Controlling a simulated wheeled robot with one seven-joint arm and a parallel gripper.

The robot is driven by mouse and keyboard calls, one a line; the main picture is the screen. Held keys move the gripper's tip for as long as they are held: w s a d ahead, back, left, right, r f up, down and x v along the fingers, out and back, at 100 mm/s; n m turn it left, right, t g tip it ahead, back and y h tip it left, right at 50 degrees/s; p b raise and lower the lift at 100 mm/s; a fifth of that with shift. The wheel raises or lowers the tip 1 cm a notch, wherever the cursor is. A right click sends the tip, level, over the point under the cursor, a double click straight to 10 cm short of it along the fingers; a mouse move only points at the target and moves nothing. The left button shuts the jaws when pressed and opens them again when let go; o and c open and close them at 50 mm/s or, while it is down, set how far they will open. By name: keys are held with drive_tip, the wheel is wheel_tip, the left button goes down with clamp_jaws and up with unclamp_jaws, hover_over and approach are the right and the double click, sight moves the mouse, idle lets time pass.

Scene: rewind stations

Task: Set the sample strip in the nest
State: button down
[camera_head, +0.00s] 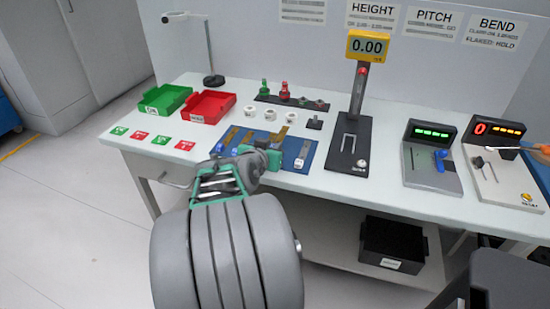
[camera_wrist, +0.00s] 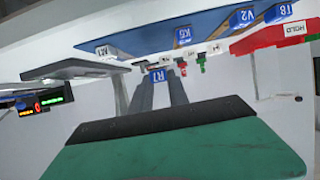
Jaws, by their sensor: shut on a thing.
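My gripper (camera_head: 274,158) is low over the front of the blue mat (camera_head: 310,142) on the table. In the wrist view my gripper (camera_wrist: 160,88) is shut on a sample strip with a blue tag reading R7 (camera_wrist: 157,75). Most of that strip is hidden. Other strips lie on the mat, among them a gold one (camera_head: 231,133) on the left and a pale one (camera_head: 303,151) on the right. More blue tags, such as K5 (camera_wrist: 183,35) and V2 (camera_wrist: 243,18), show in the wrist view. I cannot tell which fixture is the nest.
The height gauge (camera_head: 351,145) stands right of the mat. The pitch station (camera_head: 432,172) and bend station (camera_head: 503,181) are farther right. Green (camera_head: 163,98) and red (camera_head: 205,105) trays stand at left. White rollers, pegs and a black bin (camera_head: 393,240) below also show.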

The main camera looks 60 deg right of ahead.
drive_tip(key=shift+s+d+f, duration=0.1)
drive_tip(key=shift+d+f, duration=0.6)
drive_tip(key=shift+f, duration=0.15)
drive_tip(key=shift+d+f, duration=0.2)
drive_tip(key=shift+f, duration=1.65)
drive_tip(key=c, duration=1.7)
unclamp_jaws()
drive_tip(key=shift+f+b, duration=0.1)
drive_tip(key=shift+b, duration=0.25)
drive_tip(key=o, duration=0.4)
drive_tip(key=shift+o, duration=0.2)
